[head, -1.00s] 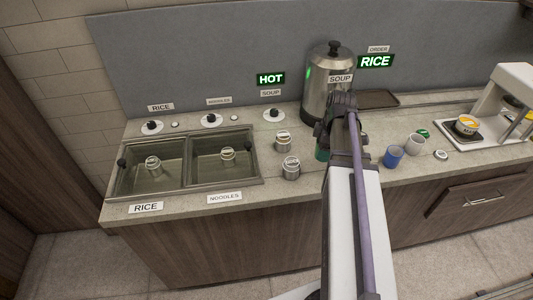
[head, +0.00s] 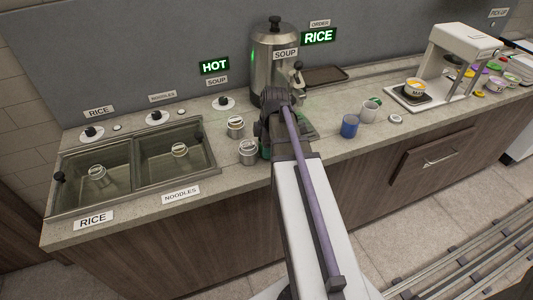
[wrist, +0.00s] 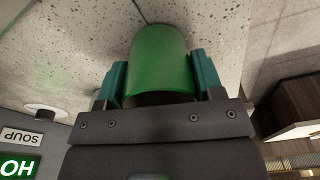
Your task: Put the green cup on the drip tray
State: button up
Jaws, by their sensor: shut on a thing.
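The green cup (wrist: 158,50) is between the two teal fingers of my gripper (wrist: 160,72) in the wrist view, with the speckled counter behind it. In the head view my gripper (head: 266,148) is over the counter in front of the soup urn, mostly hidden by my arm. Only a sliver of green shows there, and I cannot tell cup from finger. A dark drip tray (head: 307,127) lies below the urn's tap, just right of my arm and partly covered by it. I cannot tell whether the cup touches the counter.
The steel soup urn (head: 274,55) stands behind my gripper. Two metal canisters, one (head: 236,128) behind the other (head: 248,153), stand close to its left. A blue cup (head: 349,126) and a white cup (head: 369,111) stand right. A flat brown tray (head: 325,75) lies behind.

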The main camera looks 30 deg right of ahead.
jog(key=shift+f+p, duration=0.1)
jog(key=shift+p, duration=0.2)
jog(key=shift+f, duration=0.25)
jog(key=o, duration=1)
jog(key=shift+r, duration=0.1)
jog(key=r+p, duration=0.8)
jog(key=d+r+p, duration=0.1)
jog(key=r+p, duration=0.3)
jog(key=shift+s+d+r, duration=0.1)
jog(key=shift+s+r, duration=0.1)
jog(key=shift+s, duration=0.15)
